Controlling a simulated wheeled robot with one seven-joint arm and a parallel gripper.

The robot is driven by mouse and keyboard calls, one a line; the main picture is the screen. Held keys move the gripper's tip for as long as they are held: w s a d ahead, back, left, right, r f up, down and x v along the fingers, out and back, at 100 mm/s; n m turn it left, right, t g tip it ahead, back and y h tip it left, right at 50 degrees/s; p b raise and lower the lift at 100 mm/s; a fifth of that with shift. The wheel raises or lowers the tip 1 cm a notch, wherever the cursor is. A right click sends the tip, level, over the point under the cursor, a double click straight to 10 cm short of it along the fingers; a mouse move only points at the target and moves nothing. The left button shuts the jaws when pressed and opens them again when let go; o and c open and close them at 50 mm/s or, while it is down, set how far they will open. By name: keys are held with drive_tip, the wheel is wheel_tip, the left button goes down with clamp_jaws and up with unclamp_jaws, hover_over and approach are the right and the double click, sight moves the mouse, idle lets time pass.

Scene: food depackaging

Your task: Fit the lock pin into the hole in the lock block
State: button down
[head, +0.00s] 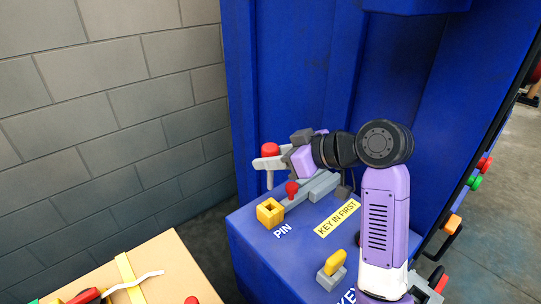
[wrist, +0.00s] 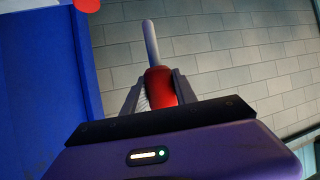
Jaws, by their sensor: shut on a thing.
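My gripper (head: 269,163) is shut on the lock pin. The pin has a red head (head: 269,149) above the fingers and a grey shaft (head: 270,180) pointing down below them. In the wrist view the red head (wrist: 161,85) sits between the fingers (wrist: 155,92), and the shaft (wrist: 150,42) sticks out past them. The lock block (head: 266,217) is yellow with a dark square hole in its top, beside the "PIN" label on the blue machine top. The pin is held above the block, apart from it.
A grey bar with a red knob (head: 291,188) lies just behind the block. A yellow key handle (head: 333,262) stands on a grey base nearer the front. A cardboard box (head: 165,270) is at lower left. The blue machine wall (head: 290,80) rises behind.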

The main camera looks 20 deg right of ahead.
sight(270, 189)
drive_tip(key=shift+f+b, duration=1.4)
drive_tip(key=shift+f, duration=1.2)
drive_tip(key=shift+f+b, duration=1.3)
drive_tip(key=shift+f, duration=1.75)
drive_tip(key=c, duration=0.9)
unclamp_jaws()
drive_tip(key=v, duration=0.7)
drive_tip(key=shift+s+d+r+b, duration=0.2)
drive_tip(key=shift+s+b, duration=0.1)
drive_tip(key=shift+b, duration=0.15)
